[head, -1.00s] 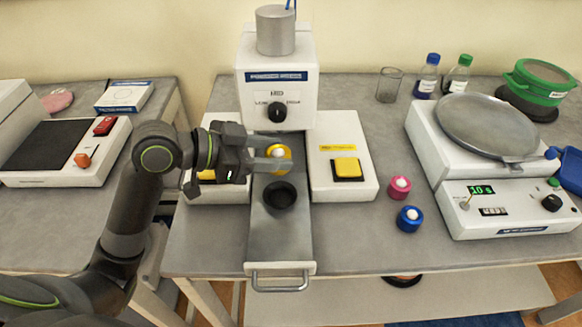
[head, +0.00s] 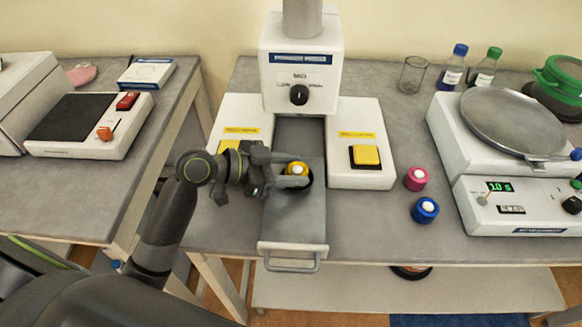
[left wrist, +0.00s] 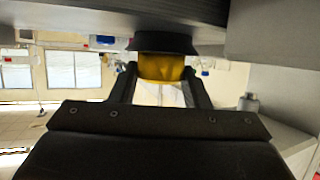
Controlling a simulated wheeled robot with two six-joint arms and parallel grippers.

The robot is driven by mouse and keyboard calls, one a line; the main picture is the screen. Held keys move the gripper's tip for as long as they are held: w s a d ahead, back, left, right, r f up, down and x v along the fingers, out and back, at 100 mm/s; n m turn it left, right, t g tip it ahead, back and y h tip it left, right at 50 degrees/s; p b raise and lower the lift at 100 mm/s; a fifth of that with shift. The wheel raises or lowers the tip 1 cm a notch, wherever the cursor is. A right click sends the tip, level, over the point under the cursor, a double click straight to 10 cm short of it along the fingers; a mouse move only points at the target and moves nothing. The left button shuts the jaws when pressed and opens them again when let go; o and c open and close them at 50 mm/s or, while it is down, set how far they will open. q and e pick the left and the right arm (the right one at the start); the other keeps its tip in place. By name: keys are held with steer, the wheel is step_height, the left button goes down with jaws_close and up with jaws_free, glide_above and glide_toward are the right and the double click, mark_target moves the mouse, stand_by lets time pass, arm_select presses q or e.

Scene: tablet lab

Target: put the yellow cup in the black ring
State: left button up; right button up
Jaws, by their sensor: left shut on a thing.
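The yellow cup (head: 297,169) with a white top is between the fingers of my left gripper (head: 292,173), which is shut on it. The black ring (head: 307,185) on the grey sliding tray (head: 293,222) is partly hidden by the gripper and cup. In the left wrist view, which looks upside down, the yellow cup (left wrist: 162,67) meets the black ring (left wrist: 165,43), and its far end is hidden by the ring. I cannot tell whether it rests on the ring's bottom. My right gripper is not in view.
The press (head: 300,80) stands behind the tray, with yellow-button boxes (head: 360,147) on both sides. A pink cup (head: 416,179) and a blue cup (head: 425,210) stand to the right. The tray's handle (head: 292,264) overhangs the table's front edge.

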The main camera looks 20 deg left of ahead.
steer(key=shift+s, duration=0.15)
arm_select(q)
steer(key=shift+f, duration=0.15)
steer(key=o, duration=1)
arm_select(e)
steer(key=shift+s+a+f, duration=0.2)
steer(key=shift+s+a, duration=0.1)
arm_select(q)
steer(key=shift+r, duration=0.3)
steer(key=shift+s+a+f, duration=0.1)
steer(key=shift+a, duration=0.15)
steer(key=shift+b+v, duration=0.4)
steer(key=shift+v, duration=5.3)
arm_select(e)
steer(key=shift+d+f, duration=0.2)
